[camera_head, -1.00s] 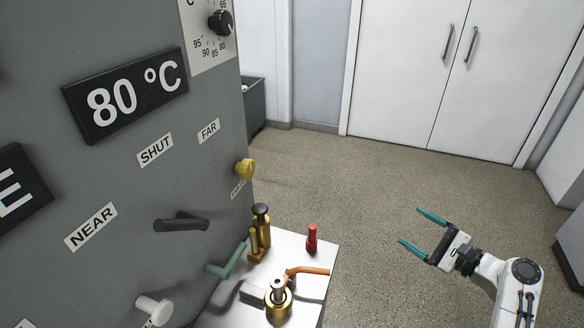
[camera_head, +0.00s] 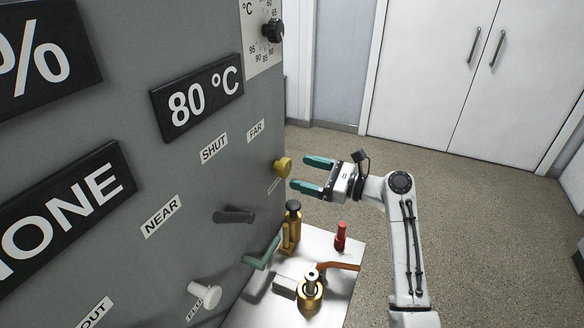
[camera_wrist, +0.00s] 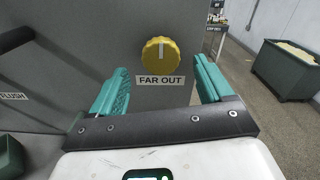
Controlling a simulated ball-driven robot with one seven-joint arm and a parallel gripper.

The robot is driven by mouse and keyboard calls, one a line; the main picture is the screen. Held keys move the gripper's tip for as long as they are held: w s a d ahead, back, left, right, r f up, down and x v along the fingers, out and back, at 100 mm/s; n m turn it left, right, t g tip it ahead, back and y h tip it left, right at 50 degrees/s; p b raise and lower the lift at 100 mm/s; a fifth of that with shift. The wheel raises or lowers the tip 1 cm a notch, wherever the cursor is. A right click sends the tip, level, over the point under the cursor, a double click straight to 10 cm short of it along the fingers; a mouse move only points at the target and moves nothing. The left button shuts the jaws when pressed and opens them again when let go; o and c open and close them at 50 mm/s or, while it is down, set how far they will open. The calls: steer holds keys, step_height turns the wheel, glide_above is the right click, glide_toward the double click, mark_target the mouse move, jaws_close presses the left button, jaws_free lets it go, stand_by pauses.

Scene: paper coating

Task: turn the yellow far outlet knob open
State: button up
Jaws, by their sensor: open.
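The yellow far outlet knob (camera_head: 283,167) sticks out near the right edge of the grey machine panel. In the wrist view the knob (camera_wrist: 160,54) is round and ridged, with a pale upright mark on its face. A "FAR OUT" label (camera_wrist: 161,80) sits just below it. My gripper (camera_head: 306,174) is open, its teal fingers pointing at the panel, just right of the knob. In the wrist view the knob appears between and beyond the two fingertips of my gripper (camera_wrist: 163,80), apart from both. Nothing is held.
A black lever (camera_head: 234,215), a white knob (camera_head: 205,294) and a green handle (camera_head: 262,254) stick out lower on the panel. A brass fitting (camera_head: 291,232) and a red piece (camera_head: 340,238) stand on the metal shelf below. Open floor lies to the right.

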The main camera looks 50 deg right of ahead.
mark_target(288, 169)
steer(key=shift+x, duration=1.95)
steer(key=c, duration=1)
steer(key=shift+c, duration=0.2)
